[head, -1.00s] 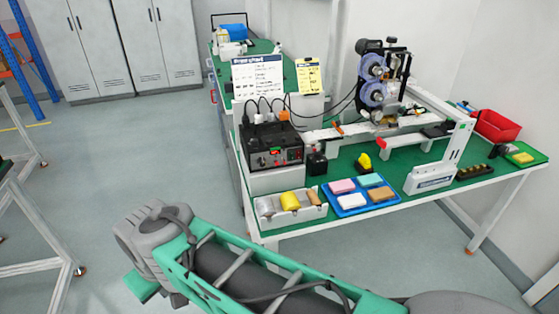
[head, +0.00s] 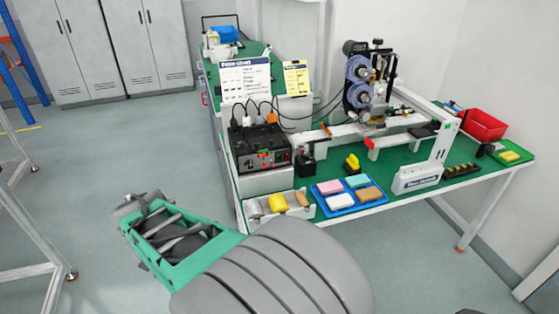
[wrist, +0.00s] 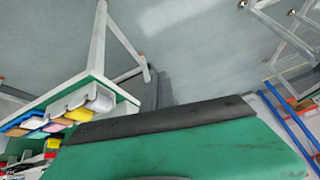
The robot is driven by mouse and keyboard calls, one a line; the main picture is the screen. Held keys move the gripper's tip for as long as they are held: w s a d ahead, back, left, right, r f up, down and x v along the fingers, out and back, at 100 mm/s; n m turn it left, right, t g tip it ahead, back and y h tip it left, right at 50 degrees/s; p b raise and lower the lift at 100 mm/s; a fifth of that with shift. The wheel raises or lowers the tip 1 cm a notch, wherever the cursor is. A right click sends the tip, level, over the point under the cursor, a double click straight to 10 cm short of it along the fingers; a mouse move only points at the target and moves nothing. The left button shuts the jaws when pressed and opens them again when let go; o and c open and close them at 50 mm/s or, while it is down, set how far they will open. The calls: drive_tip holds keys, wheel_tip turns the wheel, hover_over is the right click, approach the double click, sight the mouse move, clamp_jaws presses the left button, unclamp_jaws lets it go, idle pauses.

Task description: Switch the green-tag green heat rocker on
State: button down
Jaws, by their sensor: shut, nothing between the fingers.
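The black control box (head: 262,150) stands on a pale block at the table's near left corner in the head view. Its front has small green (head: 264,153) and red (head: 285,156) spots. They are too small to tell which rocker bears the green tag or how it is set. My gripper (wrist: 165,120) shows in the wrist view as a green body with a dark edge, shut and empty. It is apart from the table and the box. In the head view my arm is at the lower left, in front of the table, and the fingertips cannot be made out.
A grey bin with yellow and tan items (head: 251,210) and a blue tray (head: 316,199) lie along the near table edge. A labelling machine (head: 368,85) stands behind. A red bin (head: 484,126) is at the right. Plugs and cables rise above the box.

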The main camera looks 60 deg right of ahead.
sight(279, 158)
drive_tip(key=s+d+f+m+g+h, duration=0.1)
drive_tip(key=s+d+m+h, duration=0.1)
drive_tip(key=d+m, duration=0.5)
drive_tip(key=s+d+m+h, duration=0.2)
drive_tip(key=d+h, duration=0.1)
drive_tip(key=d, duration=0.9)
drive_tip(key=s+d+m+g+h+p, duration=0.1)
drive_tip(key=s+d+m+g+h, duration=0.2)
drive_tip(key=s+d+m+h, duration=0.2)
drive_tip(key=s+d+m, duration=0.3)
drive_tip(key=s+d, duration=0.4)
drive_tip(key=d, duration=0.2)
drive_tip(key=shift+s+d+r+g+p, duration=0.2)
drive_tip(key=shift+s+d+g+p, duration=0.1)
drive_tip(key=shift+s+g, duration=0.1)
drive_tip(key=shift+w+d+f+b, duration=0.25)
drive_tip(key=shift+w+d+b, duration=0.2)
drive_tip(key=shift+w+d, duration=0.6)
drive_tip(key=shift+w+d+f+b, duration=0.2)
drive_tip(key=shift+w+d+b, duration=0.3)
drive_tip(key=shift+w+d, duration=0.55)
drive_tip(key=shift+w+d+f+b, duration=0.25)
drive_tip(key=shift+w+d+b, duration=0.2)
drive_tip(key=shift+w+d, duration=0.55)
drive_tip(key=shift+w+f+b, duration=0.1)
drive_tip(key=shift+b, duration=0.2)
